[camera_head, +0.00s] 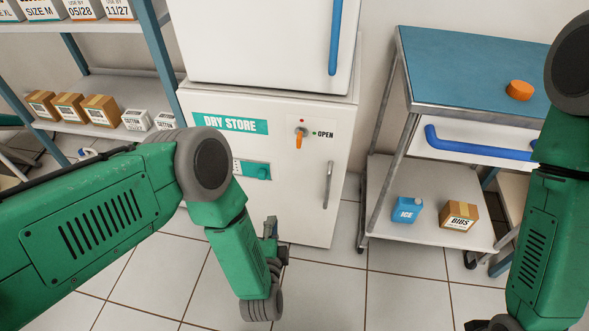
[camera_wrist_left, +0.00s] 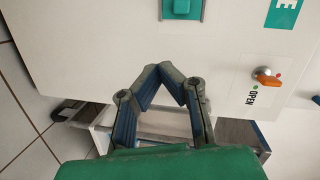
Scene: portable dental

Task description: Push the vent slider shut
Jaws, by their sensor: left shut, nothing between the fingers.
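The vent slider (camera_head: 251,169) is a teal strip with a raised teal knob at its right end, set in the white dry store cabinet (camera_head: 300,215) below its label. In the left wrist view the teal slider part (camera_wrist_left: 182,8) shows at the top edge, cut off. My left gripper (camera_head: 270,228) is low in front of the cabinet, below the slider and apart from it, partly hidden by my own forearm. In the left wrist view its fingers (camera_wrist_left: 168,70) are shut with nothing between them.
An orange knob (camera_head: 301,132) beside "OPEN" and a vertical handle (camera_head: 328,190) are right of the slider. A cart (camera_head: 440,110) with a blue handle stands right, with an ice pack (camera_head: 407,210) and box (camera_head: 459,215) below. Shelves (camera_head: 105,80) stand left. Tiled floor is clear in front.

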